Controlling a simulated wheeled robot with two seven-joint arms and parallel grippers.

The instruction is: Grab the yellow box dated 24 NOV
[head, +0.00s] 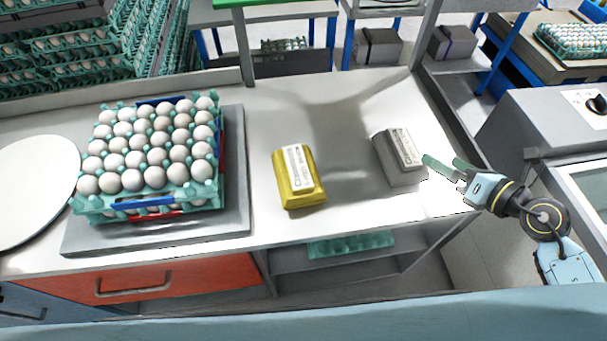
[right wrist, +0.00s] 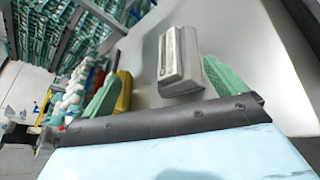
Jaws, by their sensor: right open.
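The yellow box (head: 298,178) lies on the steel table, right of the egg tray, with a white label on top. The print on its label is too small to read. In the right wrist view the yellow box (right wrist: 123,92) shows partly, behind a green fingertip. My right gripper (head: 450,164) is open and empty at the table's right side, close to the grey box (head: 392,168) and well right of the yellow one. In the right wrist view the grey box (right wrist: 181,65) shows between and beyond the fingers (right wrist: 162,92). My left gripper is not in view.
The grey box, also with a white label, lies between my right gripper and the yellow box. A teal tray (head: 92,213) full of eggs stands on a grey platform (head: 235,150). A white round plate (head: 35,190) is at the far left. The table between the two boxes is clear.

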